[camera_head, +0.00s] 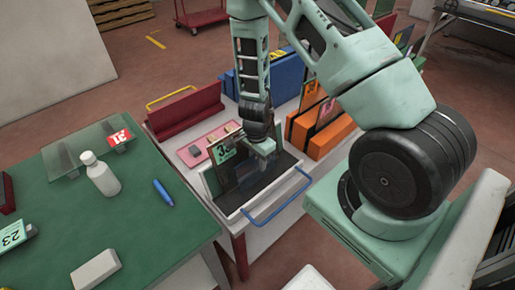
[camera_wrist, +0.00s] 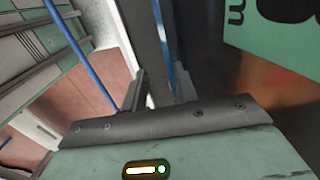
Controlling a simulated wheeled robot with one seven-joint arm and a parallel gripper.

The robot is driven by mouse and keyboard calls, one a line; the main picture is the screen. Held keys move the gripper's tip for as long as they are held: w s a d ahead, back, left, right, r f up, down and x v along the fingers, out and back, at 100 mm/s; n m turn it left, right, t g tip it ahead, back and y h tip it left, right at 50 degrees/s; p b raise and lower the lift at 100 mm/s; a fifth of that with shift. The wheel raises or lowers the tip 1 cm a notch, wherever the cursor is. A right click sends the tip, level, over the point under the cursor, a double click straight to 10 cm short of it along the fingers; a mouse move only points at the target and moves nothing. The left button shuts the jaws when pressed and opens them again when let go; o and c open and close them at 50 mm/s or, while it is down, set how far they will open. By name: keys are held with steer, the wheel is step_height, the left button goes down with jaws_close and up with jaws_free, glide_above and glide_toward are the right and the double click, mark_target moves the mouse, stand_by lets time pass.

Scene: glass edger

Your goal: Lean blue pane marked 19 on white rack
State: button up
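My gripper (camera_head: 262,148) points down over the white rack (camera_head: 236,216), which has a blue handle. In the wrist view its two fingers (camera_wrist: 160,90) stand apart, open. A thin blue upright strip (camera_wrist: 164,42), perhaps a pane's edge, runs down beside the right finger; I cannot tell whether it touches. A dark pane with a green label marked 33 (camera_head: 224,150) leans in the rack, beside the gripper. Part of a green label (camera_wrist: 275,35) shows at the upper right of the wrist view. I cannot read a 19 on anything.
Red (camera_head: 186,110), blue (camera_head: 286,79) and orange (camera_head: 328,138) racks stand close around the white rack.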

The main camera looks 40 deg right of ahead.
mark_target(256, 161)
step_height(256, 161, up, 17)
steer(key=p, duration=0.2)
steer(key=shift+w, duration=0.4)
stand_by(0.3)
steer(key=s+a+r+n+y, duration=0.1)
steer(key=s+a+r+n, duration=0.25)
steer(key=a+n, duration=0.35)
steer(key=s+a+r+n+y, duration=0.1)
steer(key=s+a+r+n, duration=0.25)
steer(key=a, duration=0.65)
steer(key=s+a+r+n, duration=0.2)
steer(key=s+r+n, duration=0.1)
steer(key=s+n, duration=0.3)
steer(key=s+a+r+n+h+b, duration=0.1)
steer(key=s+a+r+n, duration=0.2)
steer(key=s+n, duration=0.3)
steer(key=n, duration=0.3)
steer(key=shift+a+r+t, duration=0.25)
steer(key=shift+t, duration=0.05)
